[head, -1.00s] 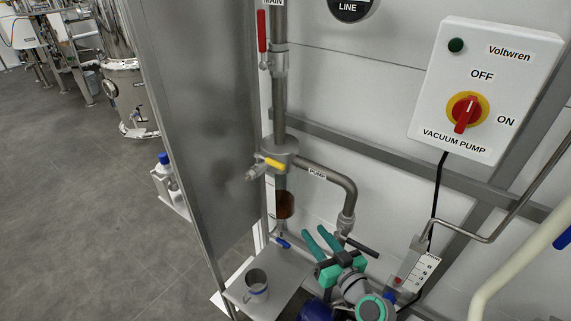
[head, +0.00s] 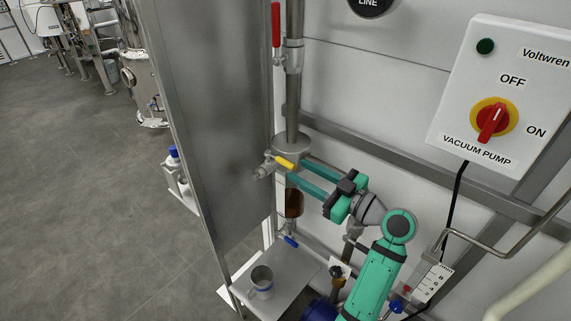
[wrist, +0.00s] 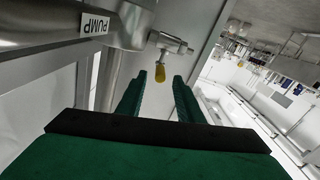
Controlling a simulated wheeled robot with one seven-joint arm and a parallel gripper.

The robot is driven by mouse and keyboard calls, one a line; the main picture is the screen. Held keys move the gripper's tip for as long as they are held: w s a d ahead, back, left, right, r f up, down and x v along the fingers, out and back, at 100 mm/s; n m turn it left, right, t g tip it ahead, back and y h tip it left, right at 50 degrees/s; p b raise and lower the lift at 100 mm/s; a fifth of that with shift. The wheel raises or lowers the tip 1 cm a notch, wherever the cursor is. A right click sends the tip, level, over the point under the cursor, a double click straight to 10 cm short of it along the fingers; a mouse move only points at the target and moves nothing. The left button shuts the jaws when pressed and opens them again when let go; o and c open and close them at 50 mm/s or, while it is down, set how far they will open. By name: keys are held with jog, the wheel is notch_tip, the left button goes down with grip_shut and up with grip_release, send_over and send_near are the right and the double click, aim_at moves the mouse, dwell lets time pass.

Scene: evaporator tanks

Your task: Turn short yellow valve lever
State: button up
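The short yellow valve lever (head: 285,162) sticks out from the valve on the vertical steel pipe in the head view. It also shows in the wrist view (wrist: 160,73), just beyond and between my fingertips. My gripper (head: 290,170) is raised in front of the pipe, its two green fingers pointing left toward the lever. In the wrist view my fingers (wrist: 160,85) are spread apart with nothing between them. The lever looks close to the tips, but I cannot tell the exact gap.
A red lever (head: 276,25) is above on the same pipe, and a blue lever (head: 291,241) below. A steel cup (head: 262,277) stands on a small shelf (head: 285,290). A metal panel (head: 205,120) is left of the pipe. The vacuum pump switch box (head: 500,95) is at right.

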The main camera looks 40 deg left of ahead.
aim_at(295, 168)
jog(key=shift+w+a, duration=0.2)
jog(key=shift+a, duration=2.75)
jog(key=shift+w+d, duration=0.1)
grip_shut()
